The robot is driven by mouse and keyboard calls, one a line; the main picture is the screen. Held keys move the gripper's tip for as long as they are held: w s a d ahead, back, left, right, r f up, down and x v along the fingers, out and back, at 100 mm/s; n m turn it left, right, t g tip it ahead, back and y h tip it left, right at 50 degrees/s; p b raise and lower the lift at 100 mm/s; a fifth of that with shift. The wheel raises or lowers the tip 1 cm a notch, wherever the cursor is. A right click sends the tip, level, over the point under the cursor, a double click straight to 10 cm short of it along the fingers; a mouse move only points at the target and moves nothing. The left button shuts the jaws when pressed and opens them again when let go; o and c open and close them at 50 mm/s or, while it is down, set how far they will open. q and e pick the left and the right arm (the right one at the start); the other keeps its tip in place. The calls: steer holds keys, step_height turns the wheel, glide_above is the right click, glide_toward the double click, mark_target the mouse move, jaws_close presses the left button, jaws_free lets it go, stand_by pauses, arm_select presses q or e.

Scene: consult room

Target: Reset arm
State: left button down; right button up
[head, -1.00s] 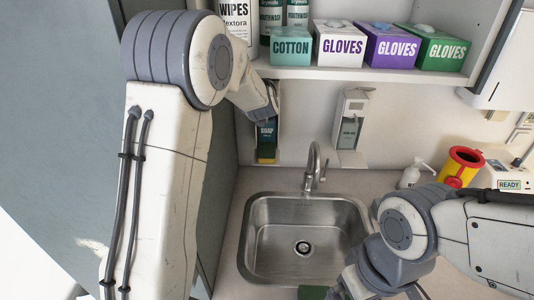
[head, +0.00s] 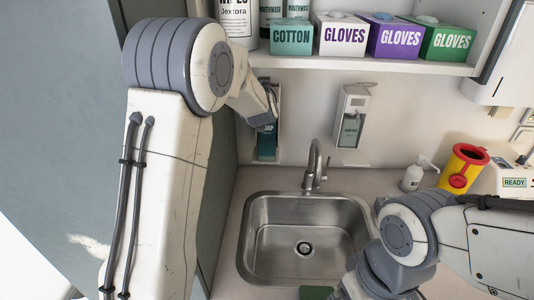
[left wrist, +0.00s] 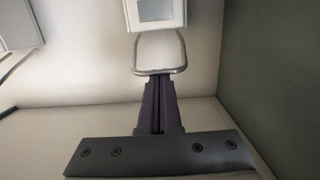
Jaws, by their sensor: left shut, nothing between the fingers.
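My left arm rises along the left of the head view and bends toward the wall. Its gripper (head: 266,122) is at the wall soap dispenser (head: 267,146), partly covering it; contact cannot be told. In the left wrist view the two dark fingers (left wrist: 158,106) are together with nothing between them. They point toward a white dispenser with a metal lever loop (left wrist: 160,52). My right arm (head: 410,235) comes in from the right, bent over the sink's right edge. Its fingers are out of frame at the bottom.
A steel sink (head: 252,225) with a faucet (head: 315,167) lies below. A second dispenser (head: 352,117) hangs on the wall. A shelf (head: 360,63) holds glove boxes and bottles above. A pump bottle (head: 412,179) and yellow-red bin (head: 464,167) stand right. A cabinet side is close left.

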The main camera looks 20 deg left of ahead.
arm_select(q)
step_height(320, 180, down, 2)
steer(key=shift+f+b, duration=0.2)
steer(key=shift+b, duration=0.5)
steer(key=shift+r, duration=0.1)
step_height(320, 180, up, 6)
steer(key=p, duration=0.4)
steer(key=shift+f, duration=0.2)
stand_by(0.5)
steer(key=f+b+v, duration=0.1)
steer(key=b+v, duration=0.1)
steer(key=v, duration=0.8)
